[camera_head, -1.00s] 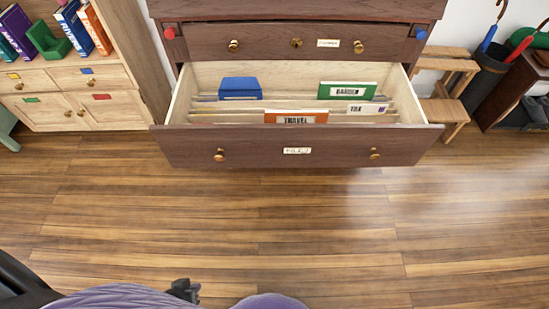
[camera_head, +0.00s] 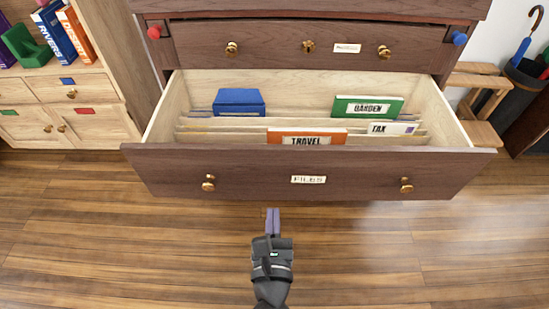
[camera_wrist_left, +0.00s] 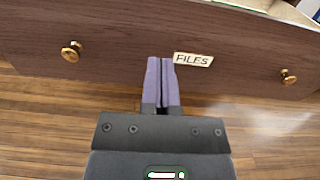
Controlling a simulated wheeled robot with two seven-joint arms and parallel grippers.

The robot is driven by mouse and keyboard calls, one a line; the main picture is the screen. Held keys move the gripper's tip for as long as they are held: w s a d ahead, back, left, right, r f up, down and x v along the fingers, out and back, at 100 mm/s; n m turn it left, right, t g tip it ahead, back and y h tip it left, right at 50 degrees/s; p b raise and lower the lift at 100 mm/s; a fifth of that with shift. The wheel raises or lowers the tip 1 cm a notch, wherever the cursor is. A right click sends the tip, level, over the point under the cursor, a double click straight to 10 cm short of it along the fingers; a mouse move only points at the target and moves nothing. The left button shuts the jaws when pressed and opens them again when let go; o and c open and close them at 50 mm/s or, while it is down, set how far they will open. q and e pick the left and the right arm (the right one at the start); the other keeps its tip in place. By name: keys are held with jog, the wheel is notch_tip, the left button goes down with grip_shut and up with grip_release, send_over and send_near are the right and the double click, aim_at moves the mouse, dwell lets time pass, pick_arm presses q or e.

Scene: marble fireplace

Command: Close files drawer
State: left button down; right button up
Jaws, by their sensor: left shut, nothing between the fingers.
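The files drawer (camera_head: 250,178) is pulled open from a dark wood cabinet. Its front carries a FILES label (camera_head: 308,180) and two brass knobs, the left knob (camera_head: 208,183) and the right knob (camera_head: 406,185). Folders stand inside, among them TRAVEL (camera_head: 300,138), GARDEN (camera_head: 368,107) and TAX (camera_head: 393,128). My left gripper (camera_head: 272,212) is shut and empty, with its purple fingers pointing at the drawer front. In the left wrist view the fingertips (camera_wrist_left: 160,62) are just left of the FILES label (camera_wrist_left: 193,59); I cannot tell whether they touch the front. My right gripper is not in view.
A closed drawer (camera_head: 285,45) lies above the files drawer. A light wood cabinet (camera_head: 95,95) with books stands at the left. A wooden step stool (camera_head: 485,85) and an umbrella stand (camera_head: 520,88) are at the right. The wooden floor (camera_head: 390,255) in front is clear.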

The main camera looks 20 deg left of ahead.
aim_at(274, 154)
pick_arm(q)
jog(key=b+x, duration=0.3)
jog(key=x, duration=0.9)
jog(key=shift+w+a+f+b, duration=0.1)
jog(key=shift+w+f+b, duration=0.1)
jog(key=shift+b, duration=0.1)
jog(key=shift+w+a+r, duration=0.1)
jog(key=shift+w+r, duration=0.1)
jog(key=shift+w, duration=0.15)
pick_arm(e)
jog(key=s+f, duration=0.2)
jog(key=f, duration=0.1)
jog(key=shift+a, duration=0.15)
